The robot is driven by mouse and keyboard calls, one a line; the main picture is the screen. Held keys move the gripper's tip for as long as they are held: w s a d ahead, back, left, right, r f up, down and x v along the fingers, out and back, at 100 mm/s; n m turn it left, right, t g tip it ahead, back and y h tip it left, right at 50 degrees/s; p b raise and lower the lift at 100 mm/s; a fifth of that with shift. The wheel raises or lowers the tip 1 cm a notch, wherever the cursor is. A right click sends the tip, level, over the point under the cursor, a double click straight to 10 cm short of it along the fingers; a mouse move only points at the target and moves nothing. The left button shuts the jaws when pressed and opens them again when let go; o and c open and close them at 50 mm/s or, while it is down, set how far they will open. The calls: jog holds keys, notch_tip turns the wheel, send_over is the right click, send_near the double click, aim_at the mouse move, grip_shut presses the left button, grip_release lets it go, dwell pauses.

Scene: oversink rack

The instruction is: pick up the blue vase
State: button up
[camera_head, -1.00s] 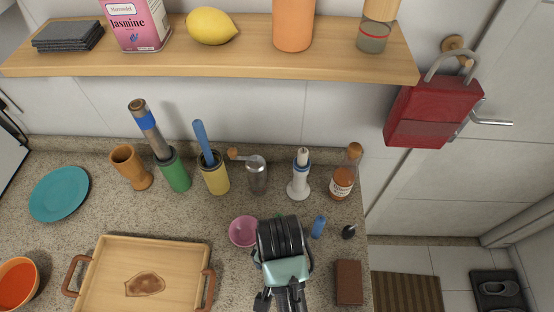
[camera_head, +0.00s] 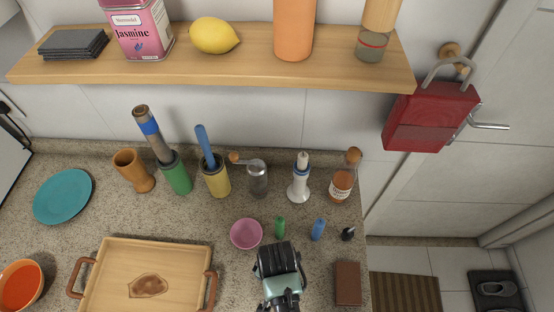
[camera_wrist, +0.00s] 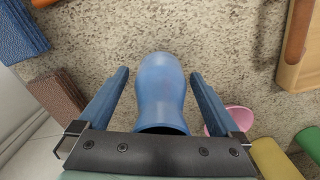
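The blue vase (camera_wrist: 160,90) shows large in the wrist view, between my gripper's two fingers, with a dark opening toward the palm. My gripper (camera_wrist: 160,74) is open around it, with a narrow gap on each side. The palm hides the vase's near end. In the head view my gripper (camera_head: 280,270) is above the counter at the lower middle, and its fingers are hidden. A small blue object (camera_head: 318,229) stands to its upper right there; I cannot tell whether it is the same vase.
A pink bowl (camera_head: 246,233) and a small green bottle (camera_head: 280,228) are close to my gripper. A brown block (camera_head: 348,283) lies to the right, and a wooden tray (camera_head: 145,240) to the left. Several containers line the wall under a wooden shelf (camera_head: 220,68).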

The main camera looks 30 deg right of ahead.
jog(key=c, duration=1.5)
